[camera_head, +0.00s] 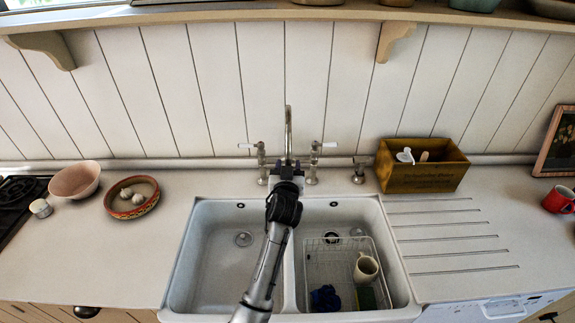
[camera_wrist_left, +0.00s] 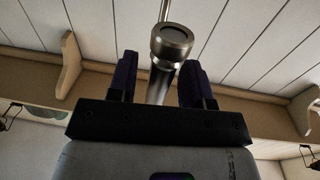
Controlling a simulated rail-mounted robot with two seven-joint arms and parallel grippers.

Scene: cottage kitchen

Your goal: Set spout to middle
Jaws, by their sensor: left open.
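The metal tap spout (camera_head: 289,128) rises behind the double sink (camera_head: 178,270) and looks roughly in line with the divider between the two basins. My left gripper (camera_head: 287,172) is in front of the spout, over the back of the divider. In the left wrist view, the round spout end (camera_wrist_left: 172,42) shows between the two dark fingers of my left gripper (camera_wrist_left: 158,68). The fingers are open, with a visible gap on the left side; contact on the right side is unclear. My right gripper is out of view.
Tap handles (camera_head: 261,160) and (camera_head: 313,160) stand on either side of the spout. A wire rack (camera_head: 318,262) with a cream mug (camera_head: 366,268) sits in the right basin. A wooden box (camera_head: 422,172) stands right of the taps. A wall shelf (camera_head: 240,14) runs above.

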